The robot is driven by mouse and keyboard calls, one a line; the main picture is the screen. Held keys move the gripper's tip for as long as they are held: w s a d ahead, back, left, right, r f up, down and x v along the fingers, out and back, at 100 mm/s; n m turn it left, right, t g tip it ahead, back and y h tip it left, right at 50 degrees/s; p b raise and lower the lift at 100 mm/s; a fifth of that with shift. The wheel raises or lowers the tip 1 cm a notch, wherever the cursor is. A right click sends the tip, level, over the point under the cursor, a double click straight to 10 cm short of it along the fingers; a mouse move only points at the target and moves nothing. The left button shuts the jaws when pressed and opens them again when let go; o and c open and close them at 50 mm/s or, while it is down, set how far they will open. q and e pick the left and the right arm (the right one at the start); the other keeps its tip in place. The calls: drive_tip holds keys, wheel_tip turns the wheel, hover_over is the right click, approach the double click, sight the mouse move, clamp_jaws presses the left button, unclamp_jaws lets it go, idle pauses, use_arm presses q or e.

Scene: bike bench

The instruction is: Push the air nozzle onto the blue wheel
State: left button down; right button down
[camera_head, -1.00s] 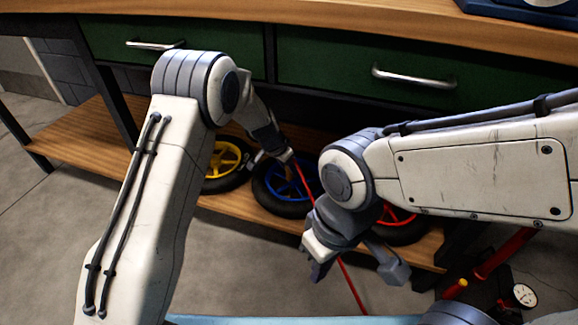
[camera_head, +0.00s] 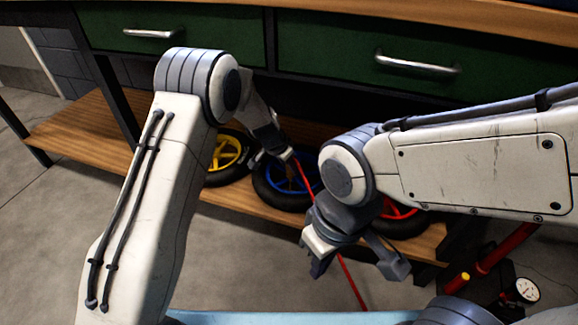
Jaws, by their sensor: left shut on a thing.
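The blue wheel (camera_head: 267,191), with a black tire, lies on the low wooden shelf between a yellow wheel and a red wheel. My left gripper (camera_head: 272,157) is over the far side of the blue wheel, shut on the air nozzle. The nozzle is mostly hidden by the fingers; a red hose (camera_head: 305,180) runs from there down toward the lower right. I cannot tell whether the nozzle touches the wheel. My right gripper (camera_head: 353,268) is open and empty in front of the shelf, with the hose passing behind it.
The yellow wheel (camera_head: 229,176) lies left of the blue wheel, and the red wheel (camera_head: 402,227) lies right, partly behind my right arm. A red pump (camera_head: 507,247) with a gauge (camera_head: 527,290) stands at the lower right. Green drawers (camera_head: 350,60) overhang the shelf (camera_head: 85,130).

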use_arm(q)
drive_tip(key=shift+f+b, duration=1.65)
drive_tip(key=shift+c, duration=2.2)
unclamp_jaws()
